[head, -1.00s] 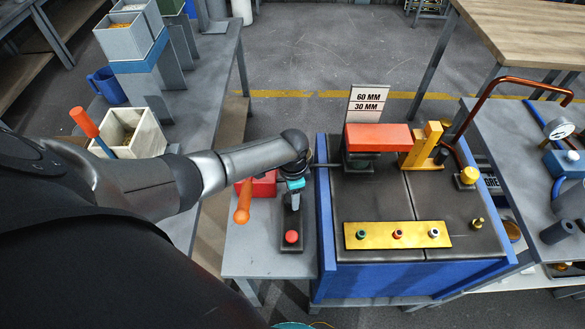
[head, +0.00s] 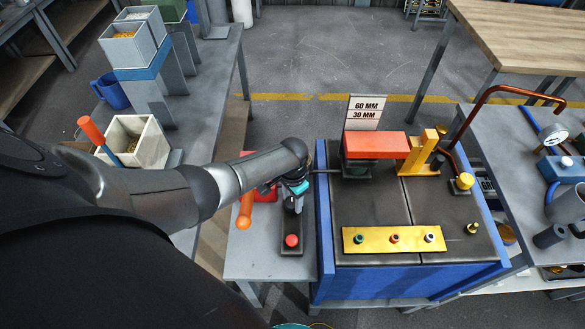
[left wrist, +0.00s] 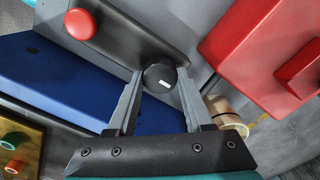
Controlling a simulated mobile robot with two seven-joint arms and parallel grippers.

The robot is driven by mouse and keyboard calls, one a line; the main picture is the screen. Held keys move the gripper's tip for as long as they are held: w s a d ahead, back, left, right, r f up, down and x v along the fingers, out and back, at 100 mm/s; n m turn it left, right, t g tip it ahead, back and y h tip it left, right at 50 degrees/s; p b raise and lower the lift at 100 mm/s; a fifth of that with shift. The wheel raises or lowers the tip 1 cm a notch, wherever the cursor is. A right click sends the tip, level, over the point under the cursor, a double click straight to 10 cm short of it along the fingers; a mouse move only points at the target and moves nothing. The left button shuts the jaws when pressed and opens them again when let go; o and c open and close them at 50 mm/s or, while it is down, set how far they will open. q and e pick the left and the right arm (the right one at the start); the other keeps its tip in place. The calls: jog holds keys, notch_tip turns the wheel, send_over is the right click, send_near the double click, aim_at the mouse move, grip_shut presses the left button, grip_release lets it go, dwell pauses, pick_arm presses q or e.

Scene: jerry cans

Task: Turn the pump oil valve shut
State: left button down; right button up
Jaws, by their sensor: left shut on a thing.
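A black round knob (left wrist: 160,77) with a small white mark sits on a dark base plate (head: 291,247). The knob lies between the fingers of my left gripper (left wrist: 159,88), which are shut on it. No lettering shows that names it as the pump oil valve. A red button (head: 292,240) is on the same plate and also shows in the left wrist view (left wrist: 80,23). In the head view my left gripper (head: 293,205) reaches down over the plate and mostly hides the knob. My right gripper is in neither view.
A red box (head: 264,190) and an orange handle (head: 244,211) are close left of the gripper. A blue-sided press bench (head: 410,277) stands close on the right, with a yellow button panel (head: 375,240). The grey table's front left is clear.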

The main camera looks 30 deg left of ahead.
aim_at(293, 201)
pick_arm(q)
jog(key=shift+c, duration=1.5)
grip_release()
jog(key=shift+r, duration=0.1)
notch_tip(293, 201, up, 15)
jog(key=p, duration=0.6)
